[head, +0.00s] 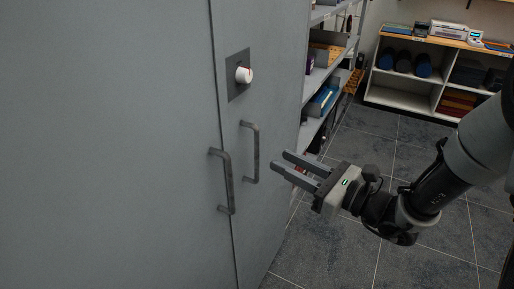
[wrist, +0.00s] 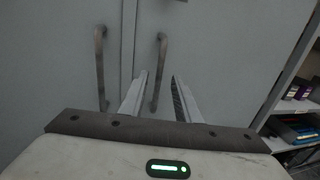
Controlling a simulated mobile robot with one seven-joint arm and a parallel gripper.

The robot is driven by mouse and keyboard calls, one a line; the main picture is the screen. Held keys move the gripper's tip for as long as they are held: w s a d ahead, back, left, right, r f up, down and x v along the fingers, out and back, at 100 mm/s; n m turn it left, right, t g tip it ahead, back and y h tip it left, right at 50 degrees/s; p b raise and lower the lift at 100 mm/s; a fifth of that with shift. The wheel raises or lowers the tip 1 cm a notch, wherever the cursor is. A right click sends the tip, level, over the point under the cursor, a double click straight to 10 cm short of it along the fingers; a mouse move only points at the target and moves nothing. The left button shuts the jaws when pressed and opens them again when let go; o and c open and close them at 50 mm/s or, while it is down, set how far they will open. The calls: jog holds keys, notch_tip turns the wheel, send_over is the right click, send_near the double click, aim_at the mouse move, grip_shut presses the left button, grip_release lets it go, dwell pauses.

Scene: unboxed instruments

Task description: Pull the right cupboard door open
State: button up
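The grey cupboard has a right door (head: 270,95) and a left door (head: 110,140), both shut, with a thin seam between them. The right door's bar handle (head: 256,152) is upright; it also shows in the wrist view (wrist: 157,72). The left door's bar handle (head: 227,182) is just left of the seam. My gripper (head: 278,162) is open, its two fingers apart and empty, pointing at the right door. In the head view it is a little right of the right handle.
A white knob on a dark plate (head: 240,75) is above the right handle. An open shelf (head: 322,75) with bins stands just right of the cupboard. A low white shelf unit (head: 404,97) is at the back. The tiled floor (head: 345,240) is clear.

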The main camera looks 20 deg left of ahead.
aim_at(258, 149)
jog(key=x, duration=0.9)
jog(key=shift+w+a, duration=0.1)
jog(key=shift+a, duration=0.25)
jog(key=shift+c, duration=0.5)
grip_shut()
